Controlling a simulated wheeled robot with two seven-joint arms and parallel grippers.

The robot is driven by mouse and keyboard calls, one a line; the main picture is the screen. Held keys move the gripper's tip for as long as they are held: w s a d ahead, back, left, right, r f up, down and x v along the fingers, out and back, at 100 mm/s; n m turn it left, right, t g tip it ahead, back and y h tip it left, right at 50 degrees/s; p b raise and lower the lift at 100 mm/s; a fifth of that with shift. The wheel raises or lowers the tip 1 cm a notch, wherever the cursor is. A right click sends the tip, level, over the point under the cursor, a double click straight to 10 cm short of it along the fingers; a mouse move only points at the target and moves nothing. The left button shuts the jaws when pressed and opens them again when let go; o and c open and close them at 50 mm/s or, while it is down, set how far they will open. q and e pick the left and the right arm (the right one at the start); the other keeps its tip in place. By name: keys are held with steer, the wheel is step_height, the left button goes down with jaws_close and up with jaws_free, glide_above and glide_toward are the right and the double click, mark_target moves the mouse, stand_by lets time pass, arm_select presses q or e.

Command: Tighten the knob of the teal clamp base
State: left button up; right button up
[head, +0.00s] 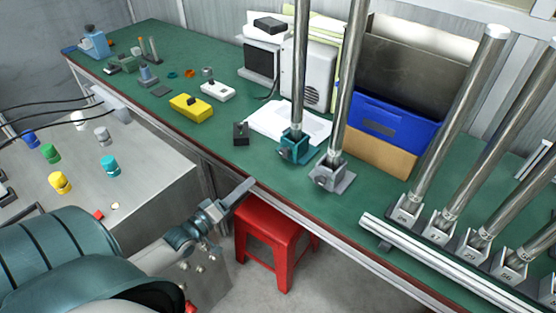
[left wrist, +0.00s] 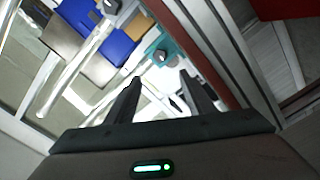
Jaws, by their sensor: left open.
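The teal clamp base (head: 293,148) stands on the green bench near its front edge, with an upright metal pole in it. Its knob (left wrist: 160,57) shows as a pale round part in the left wrist view, on the teal body (left wrist: 178,60). My left gripper (head: 247,187) is in front of the bench edge, to the lower left of the teal base and apart from it. In the left wrist view its two fingers (left wrist: 161,78) are spread with nothing held, pointing toward the teal base. My right gripper is not in view.
A grey clamp base (head: 329,178) with its own pole stands right of the teal one. A small black block (head: 241,134) and white paper (head: 285,120) lie nearby. A rail of poles (head: 420,262) is at right. A red stool (head: 268,224) stands below the edge.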

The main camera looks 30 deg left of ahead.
mark_target(282, 153)
arm_select(q)
steer(key=shift+w, duration=0.1)
stand_by(0.3)
steer(key=w, duration=0.5)
steer(key=w+d+p, duration=0.1)
steer(key=w, duration=0.4)
steer(key=w+p, duration=0.1)
steer(key=w, duration=0.4)
steer(key=shift+w+d, duration=0.15)
steer(key=shift+w, duration=0.95)
steer(key=c, duration=1.1)
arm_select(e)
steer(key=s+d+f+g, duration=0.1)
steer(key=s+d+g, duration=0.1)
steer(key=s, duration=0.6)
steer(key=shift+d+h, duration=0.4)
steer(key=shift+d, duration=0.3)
